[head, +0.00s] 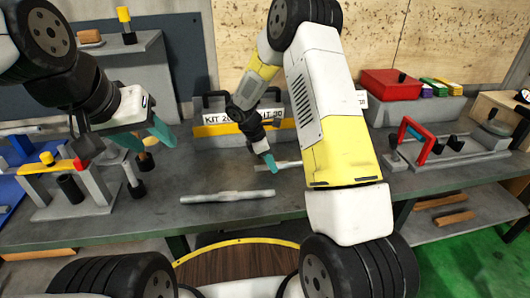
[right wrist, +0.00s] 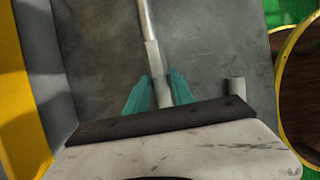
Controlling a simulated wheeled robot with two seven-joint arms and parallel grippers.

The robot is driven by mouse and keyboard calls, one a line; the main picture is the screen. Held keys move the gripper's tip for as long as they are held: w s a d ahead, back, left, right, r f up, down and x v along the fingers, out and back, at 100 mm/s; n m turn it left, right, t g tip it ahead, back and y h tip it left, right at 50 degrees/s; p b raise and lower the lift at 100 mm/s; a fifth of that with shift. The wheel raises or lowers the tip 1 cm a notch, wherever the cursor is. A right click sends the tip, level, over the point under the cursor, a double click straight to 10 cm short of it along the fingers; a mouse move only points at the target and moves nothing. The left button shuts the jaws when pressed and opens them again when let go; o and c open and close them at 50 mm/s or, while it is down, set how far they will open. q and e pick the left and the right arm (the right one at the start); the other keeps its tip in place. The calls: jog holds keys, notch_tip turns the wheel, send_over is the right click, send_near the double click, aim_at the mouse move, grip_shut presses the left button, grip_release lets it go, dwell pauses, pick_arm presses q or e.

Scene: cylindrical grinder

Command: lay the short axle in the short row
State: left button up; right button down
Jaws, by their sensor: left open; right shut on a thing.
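My right gripper (head: 268,160) is low over the bench in front of the kit box (head: 215,131). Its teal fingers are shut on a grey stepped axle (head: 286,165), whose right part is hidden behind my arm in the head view. The right wrist view shows this axle (right wrist: 151,58) running away from between the fingers (right wrist: 158,94). Whether it touches the bench is unclear. Another grey axle (head: 228,196) lies on the bench, nearer me. Which axle is shorter is hard to tell. My left gripper (head: 148,138) is open and empty above the bench at left. The short row is not discernible.
A grey fixture with yellow and red parts (head: 70,185) stands at left on the bench (head: 165,215). A red box (head: 388,84) and a red-framed fixture (head: 420,140) are at right. A round wooden-topped stool (head: 240,262) is in front. The bench around the loose axle is clear.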

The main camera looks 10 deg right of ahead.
jog(key=shift+f, duration=0.45)
jog(key=shift+f, duration=0.1)
jog(key=c, duration=1.1)
grip_release()
